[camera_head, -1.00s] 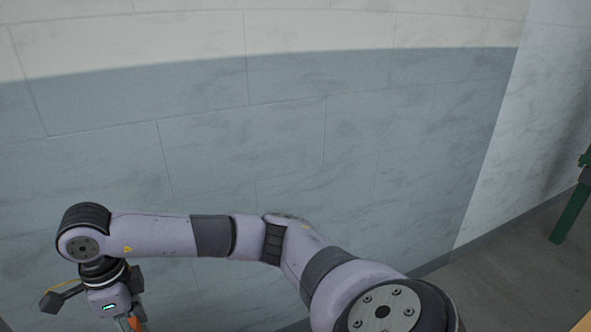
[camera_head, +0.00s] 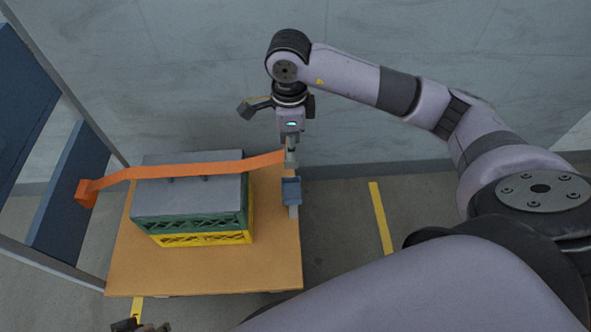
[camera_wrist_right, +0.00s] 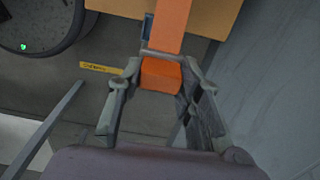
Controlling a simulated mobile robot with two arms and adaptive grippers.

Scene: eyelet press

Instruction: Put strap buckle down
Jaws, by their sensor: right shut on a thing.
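My right gripper (camera_head: 290,152) is above the right edge of the wooden top, pointing down. In the right wrist view my right gripper (camera_wrist_right: 160,90) is shut on the orange strap buckle (camera_wrist_right: 161,76), an orange block between its fingers. An orange strap (camera_head: 190,170) runs from the gripper leftward over the grey lid of the stacked crates to an orange block (camera_head: 87,193) at the far left. The strap also shows in the wrist view (camera_wrist_right: 172,25). The buckle is hard to make out in the head view.
A green and yellow crate stack (camera_head: 195,230) with a grey lid stands on the wooden top (camera_head: 275,265). A blue-grey fitting (camera_head: 291,190) sits at its right edge, just below my gripper. A blue-panelled rack (camera_head: 70,190) stands left. Floor right of the top is clear.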

